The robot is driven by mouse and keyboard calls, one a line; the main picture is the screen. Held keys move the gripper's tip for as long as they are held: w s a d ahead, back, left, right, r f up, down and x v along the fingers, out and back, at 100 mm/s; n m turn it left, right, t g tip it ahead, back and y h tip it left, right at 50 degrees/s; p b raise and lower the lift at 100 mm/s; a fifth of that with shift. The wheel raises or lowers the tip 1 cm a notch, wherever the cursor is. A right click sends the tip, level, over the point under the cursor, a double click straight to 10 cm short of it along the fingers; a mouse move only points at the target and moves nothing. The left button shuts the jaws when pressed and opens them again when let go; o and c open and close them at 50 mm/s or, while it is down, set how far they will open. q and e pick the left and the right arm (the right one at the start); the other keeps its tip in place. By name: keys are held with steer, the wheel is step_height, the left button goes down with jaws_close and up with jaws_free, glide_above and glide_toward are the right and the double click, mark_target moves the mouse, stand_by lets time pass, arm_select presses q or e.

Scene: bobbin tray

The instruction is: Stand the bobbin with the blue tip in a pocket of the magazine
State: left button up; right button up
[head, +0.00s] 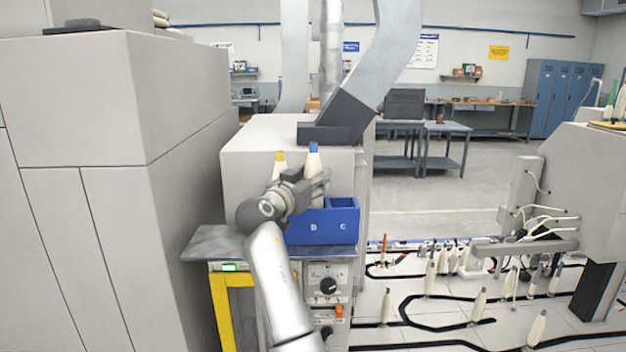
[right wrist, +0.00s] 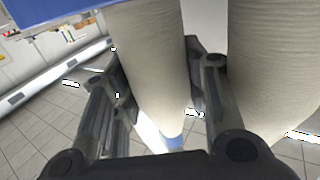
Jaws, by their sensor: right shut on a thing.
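The bobbin with the blue tip (head: 314,165) is pale and upright, over the pocket marked B of the blue magazine (head: 345,229). My right gripper (head: 317,186) is shut on it. In the right wrist view the fingers (right wrist: 160,85) sit on both sides of its pale body (right wrist: 150,60), with the blue tip low in the picture. Its foot is hidden, so I cannot tell whether it is inside the pocket. A yellow-tipped bobbin (head: 280,158) stands just left, partly hidden by the gripper. Pocket C looks empty. My left gripper is not in view.
The magazine stands on a grey shelf (head: 213,243) before a light machine housing (head: 250,150). A tall grey cabinet (head: 110,150) is close on the left. Several bobbins (head: 478,305) stand on the lower right. A grey duct (head: 385,60) rises behind.

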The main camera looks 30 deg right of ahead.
steer(key=shift+f+b, duration=0.75)
steer(key=shift+f, duration=0.15)
steer(key=o, duration=1.1)
steer(key=shift+s+d, duration=0.1)
steer(key=shift+s, duration=0.05)
steer(key=shift+o, duration=0.2)
steer(key=shift+f, duration=0.1)
steer(key=v, duration=1.2)
steer(key=shift+r, duration=0.25)
